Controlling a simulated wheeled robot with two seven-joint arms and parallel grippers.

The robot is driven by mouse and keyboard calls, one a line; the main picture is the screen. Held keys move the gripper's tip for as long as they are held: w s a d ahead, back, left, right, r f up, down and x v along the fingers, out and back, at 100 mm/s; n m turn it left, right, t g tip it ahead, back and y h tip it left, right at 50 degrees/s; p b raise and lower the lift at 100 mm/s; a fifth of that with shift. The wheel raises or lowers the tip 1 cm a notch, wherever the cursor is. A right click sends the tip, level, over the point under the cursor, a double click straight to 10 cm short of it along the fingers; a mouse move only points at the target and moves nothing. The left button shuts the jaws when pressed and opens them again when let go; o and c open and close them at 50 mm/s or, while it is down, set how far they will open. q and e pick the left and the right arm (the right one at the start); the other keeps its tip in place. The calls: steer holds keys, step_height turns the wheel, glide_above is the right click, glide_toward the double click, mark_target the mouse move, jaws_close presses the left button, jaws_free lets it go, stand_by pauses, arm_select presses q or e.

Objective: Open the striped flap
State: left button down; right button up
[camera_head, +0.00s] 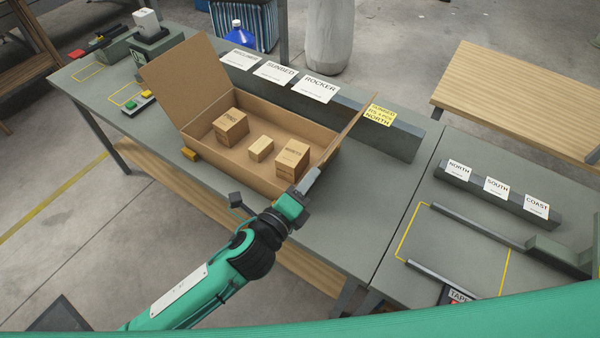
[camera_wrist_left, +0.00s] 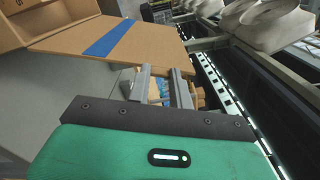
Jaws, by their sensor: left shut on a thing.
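The open cardboard box (camera_head: 205,138) stands on the grey table with three small cartons inside. Its striped flap (camera_head: 352,118) rises at the box's right side and shows nearly edge-on in the head view. In the left wrist view the flap (camera_wrist_left: 130,44) is a broad brown panel with a blue stripe (camera_wrist_left: 109,38) across it. My left gripper (camera_head: 311,180) is at the flap's near end. In the left wrist view its fingers (camera_wrist_left: 160,76) are shut on the flap's edge; the exact contact is partly hidden. My right gripper is not in view.
A grey block with white cards (camera_head: 314,87) and a yellow note (camera_head: 380,115) runs behind the box. Another box flap (camera_head: 184,75) stands up at the left. A second table with labelled cards (camera_head: 497,186) and rails is at right. Bare tabletop (camera_head: 385,190) lies right of the box.

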arm_select(q)
steer(key=shift+s+d, duration=0.1)
steer(key=shift+d, duration=0.05)
stand_by(0.3)
steer(key=c, duration=1.2)
jaws_free()
steer(key=shift+c, duration=0.2)
steer(key=shift+f, duration=0.1)
steer(key=b+v, duration=0.4)
steer(key=v, duration=0.9)
steer(key=shift+s+a, duration=0.25)
steer(key=shift+s, duration=0.05)
